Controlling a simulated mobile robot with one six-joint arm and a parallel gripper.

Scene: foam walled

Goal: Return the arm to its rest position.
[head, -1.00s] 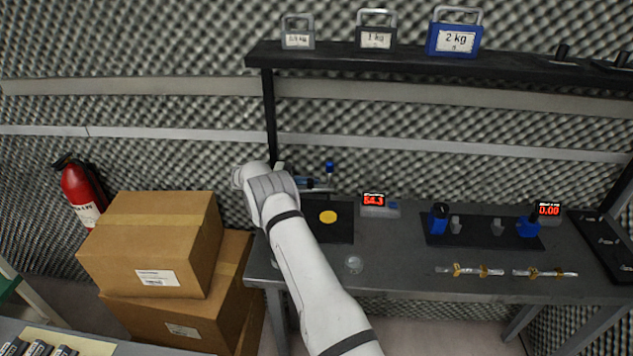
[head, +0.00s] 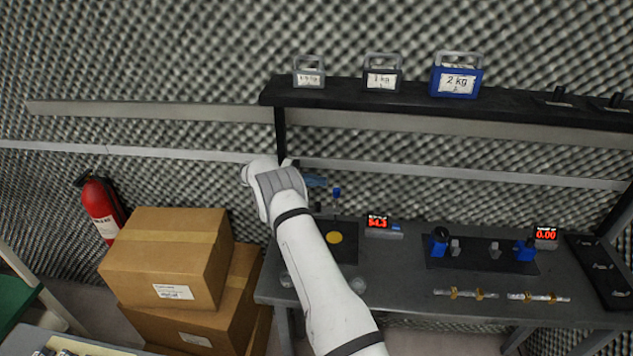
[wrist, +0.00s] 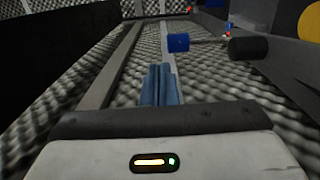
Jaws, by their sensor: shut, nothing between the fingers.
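My gripper (wrist: 160,86) shows in the wrist view with its blue fingers together and nothing between them. In the head view its blue fingers (head: 316,181) stick out to the right of my white wrist, above the left end of the grey bench (head: 400,278). It is apart from the bench top. A blue knob (head: 336,192) stands close to the right of the fingers; the wrist view shows a blue cylinder (wrist: 178,43) just ahead of them. My forearm hides part of the bench's left end.
A shelf (head: 350,97) with labelled weights runs above the bench. A display (head: 378,222) reading 54.3 and a clamp fixture (head: 485,256) stand on the bench. Cardboard boxes (head: 165,255) and a fire extinguisher (head: 101,208) are at the left. The foam wall is behind.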

